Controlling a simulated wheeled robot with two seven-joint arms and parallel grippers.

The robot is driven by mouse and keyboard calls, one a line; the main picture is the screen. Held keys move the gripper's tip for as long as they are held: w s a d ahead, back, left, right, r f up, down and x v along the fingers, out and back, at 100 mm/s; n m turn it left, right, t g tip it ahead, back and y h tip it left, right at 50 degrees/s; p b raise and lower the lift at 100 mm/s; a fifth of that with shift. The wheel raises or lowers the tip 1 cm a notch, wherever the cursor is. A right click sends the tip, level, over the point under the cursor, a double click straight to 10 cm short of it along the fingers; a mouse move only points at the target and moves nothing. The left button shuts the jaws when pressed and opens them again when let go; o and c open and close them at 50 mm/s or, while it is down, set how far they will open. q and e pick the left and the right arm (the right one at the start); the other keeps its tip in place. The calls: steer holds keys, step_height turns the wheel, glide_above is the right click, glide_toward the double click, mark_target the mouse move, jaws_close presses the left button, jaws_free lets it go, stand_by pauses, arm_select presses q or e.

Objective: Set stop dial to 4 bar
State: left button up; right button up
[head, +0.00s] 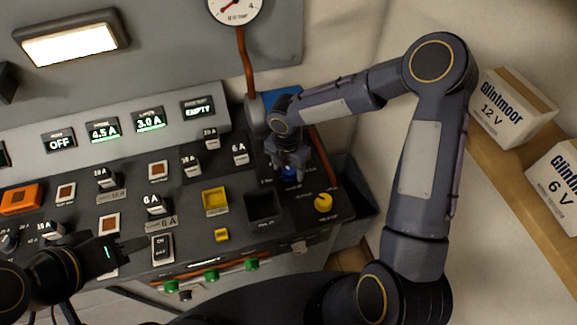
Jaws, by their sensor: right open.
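A blue knob (290,174) sits at the right end of the sloping console, partly hidden by my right gripper. My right gripper (288,168) points down over this knob with its fingers apart; I cannot tell whether they touch it. A yellow knob (323,203) stands in front of it, to the right. The small labels by both knobs are too blurred to read, so I cannot tell which is the stop dial. A round gauge (236,8) with a red needle is cut off at the top edge. My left gripper (138,245) hovers over the console's front left; its finger gap is unclear.
Displays behind read OFF, 4.5 A, 3.0 A and EMPTY. A red-brown pipe (242,62) runs behind my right gripper. White Glintmoor boxes (510,108) stand on a right-hand shelf.

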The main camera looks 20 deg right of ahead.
steer(key=c, duration=1)
